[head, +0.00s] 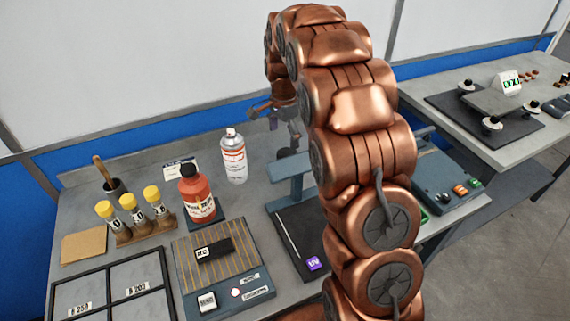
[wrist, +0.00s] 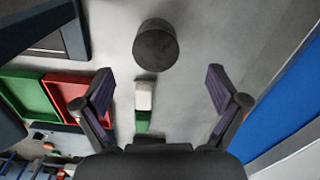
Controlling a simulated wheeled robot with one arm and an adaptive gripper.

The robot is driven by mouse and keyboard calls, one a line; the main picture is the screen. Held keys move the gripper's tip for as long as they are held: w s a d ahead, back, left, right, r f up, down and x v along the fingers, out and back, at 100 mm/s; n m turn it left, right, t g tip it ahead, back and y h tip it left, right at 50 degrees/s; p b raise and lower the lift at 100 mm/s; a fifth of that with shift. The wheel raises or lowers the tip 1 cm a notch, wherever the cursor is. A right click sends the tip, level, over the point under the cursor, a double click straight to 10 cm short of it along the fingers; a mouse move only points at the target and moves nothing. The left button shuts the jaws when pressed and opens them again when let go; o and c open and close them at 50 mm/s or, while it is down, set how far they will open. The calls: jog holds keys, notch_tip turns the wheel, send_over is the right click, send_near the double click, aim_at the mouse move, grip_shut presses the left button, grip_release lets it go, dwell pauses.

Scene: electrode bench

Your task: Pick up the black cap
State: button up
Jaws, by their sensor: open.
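A dark, short round piece that looks like the black cap (wrist: 156,46) shows in the wrist view. It stands on the grey bench top, beyond my fingertips and near the middle of the picture. My gripper (wrist: 160,88) is open, with its two fingers wide apart and nothing held between them. The cap lies ahead of the gap and apart from both fingers. In the head view my gripper (head: 276,118) is partly hidden behind my copper arm, over the back of the bench.
In the wrist view, a white block with a green part (wrist: 144,96) lies near the gap, and green (wrist: 30,92) and red (wrist: 66,92) trays lie left. In the head view, a spray can (head: 233,158) and an orange bottle (head: 196,196) stand left of my arm.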

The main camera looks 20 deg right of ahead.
aim_at(287, 154)
jog(key=shift+w+d+f, duration=0.1)
jog(key=shift+w+f, duration=0.05)
jog(key=shift+f, duration=0.3)
notch_tip(287, 154, down, 2)
jog(key=shift+d+p, duration=0.1)
jog(key=shift+p, duration=0.2)
jog(key=shift+s+d+f+p, duration=0.15)
jog(key=shift+f+p, duration=0.15)
jog(key=shift+f, duration=0.65)
jog(key=shift+s+f+p, duration=0.1)
jog(key=shift+f+p, duration=0.25)
jog(key=shift+f, duration=0.55)
jog(key=shift+s+d+f+p, duration=0.15)
jog(key=shift+f+p, duration=0.15)
jog(key=shift+f, duration=0.65)
jog(key=shift+c, duration=0.2)
jog(key=c, duration=0.8)
